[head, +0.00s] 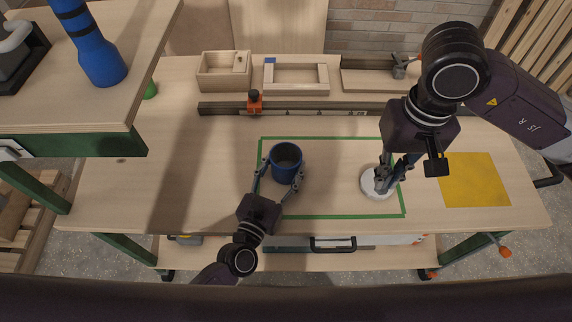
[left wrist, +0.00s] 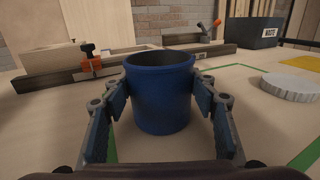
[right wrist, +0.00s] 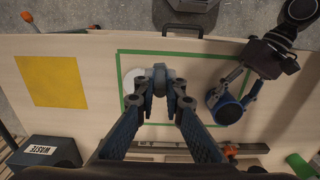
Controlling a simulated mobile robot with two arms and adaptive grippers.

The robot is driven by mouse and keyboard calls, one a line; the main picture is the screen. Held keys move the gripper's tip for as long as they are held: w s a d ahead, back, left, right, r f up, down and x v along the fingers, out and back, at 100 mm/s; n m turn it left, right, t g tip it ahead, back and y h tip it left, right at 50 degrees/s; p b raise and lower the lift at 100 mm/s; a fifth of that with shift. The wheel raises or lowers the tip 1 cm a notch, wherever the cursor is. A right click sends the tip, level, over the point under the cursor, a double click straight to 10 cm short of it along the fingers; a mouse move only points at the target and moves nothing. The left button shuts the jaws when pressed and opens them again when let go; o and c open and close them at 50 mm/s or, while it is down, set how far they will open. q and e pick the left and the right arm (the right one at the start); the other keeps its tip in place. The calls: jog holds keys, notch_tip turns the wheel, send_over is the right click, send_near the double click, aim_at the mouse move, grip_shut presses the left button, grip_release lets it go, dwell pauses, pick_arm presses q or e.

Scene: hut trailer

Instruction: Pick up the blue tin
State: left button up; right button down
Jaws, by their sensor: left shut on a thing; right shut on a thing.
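The blue tin (head: 286,163) stands upright and open-topped on the bench, inside a green outline near its left end. It fills the middle of the left wrist view (left wrist: 160,100) and also shows in the right wrist view (right wrist: 224,106). My left gripper (head: 280,180) has its fingers on both sides of the tin, closed on its wall. My right gripper (head: 385,178) is above a white disc (head: 369,185) lying at the right of the outline. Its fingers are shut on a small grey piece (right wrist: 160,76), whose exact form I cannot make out.
A yellow square (head: 474,180) lies on the right of the bench. A rail with an orange clamp (head: 254,103), a wooden box (head: 223,72) and a wooden frame (head: 296,78) line the back.

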pick_arm(q)
jog(key=shift+r, duration=0.15)
notch_tip(320, 180, up, 10)
dwell(0.6)
dwell(0.3)
